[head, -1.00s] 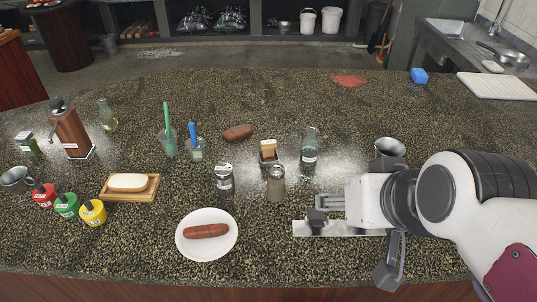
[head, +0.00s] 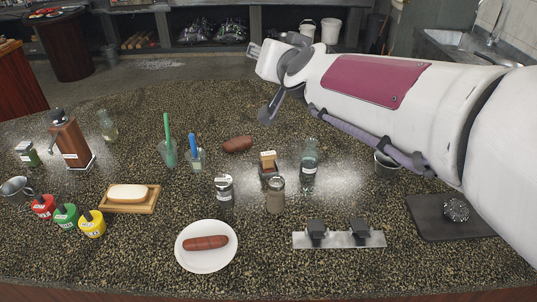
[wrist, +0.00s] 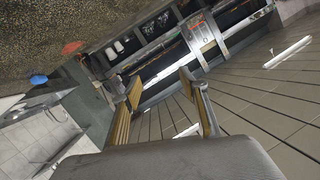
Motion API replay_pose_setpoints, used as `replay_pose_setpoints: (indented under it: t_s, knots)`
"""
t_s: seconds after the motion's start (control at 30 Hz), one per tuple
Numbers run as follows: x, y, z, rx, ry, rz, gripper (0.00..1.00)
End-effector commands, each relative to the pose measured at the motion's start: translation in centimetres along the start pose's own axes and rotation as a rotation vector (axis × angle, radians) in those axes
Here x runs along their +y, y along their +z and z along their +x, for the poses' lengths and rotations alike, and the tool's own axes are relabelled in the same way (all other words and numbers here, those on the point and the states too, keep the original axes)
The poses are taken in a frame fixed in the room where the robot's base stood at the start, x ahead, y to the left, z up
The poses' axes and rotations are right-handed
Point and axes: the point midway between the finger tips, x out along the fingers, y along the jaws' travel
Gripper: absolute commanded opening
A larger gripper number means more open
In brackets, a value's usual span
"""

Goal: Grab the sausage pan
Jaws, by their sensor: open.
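A white round plate (head: 207,262) with one sausage (head: 205,242) on it sits near the counter's front edge in the head view. No pan can be made out clearly there. My gripper (head: 254,50) is high over the far side of the counter, well away from the plate. In the wrist view my gripper (wrist: 161,84) has its two fingers apart, with nothing between them. The wrist view shows no plate or sausage.
A metal strip with two dark knobs (head: 338,239) lies right of the plate. Shakers (head: 275,195), a bottle (head: 309,160), a metal cup (head: 386,165) and a dark board (head: 430,222) stand nearby. A loose brown sausage-shaped piece (head: 238,144) lies farther back. My arm hides the back right.

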Motion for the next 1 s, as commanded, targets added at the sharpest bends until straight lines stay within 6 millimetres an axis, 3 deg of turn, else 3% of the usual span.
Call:
replay_pose_setpoints:
  t_s: [0.23,0.47,0.77,1.0]
  knots:
    - [-0.8,-1.4,5.1,0.111,0.070,0.057,0.43]
    - [-0.6,-1.3,9.0,0.193,0.173,0.101,0.43]
    - [0.4,1.5,12.8,0.259,0.349,0.142,0.43]
    - [1.4,5.8,14.7,0.277,0.518,0.155,0.43]
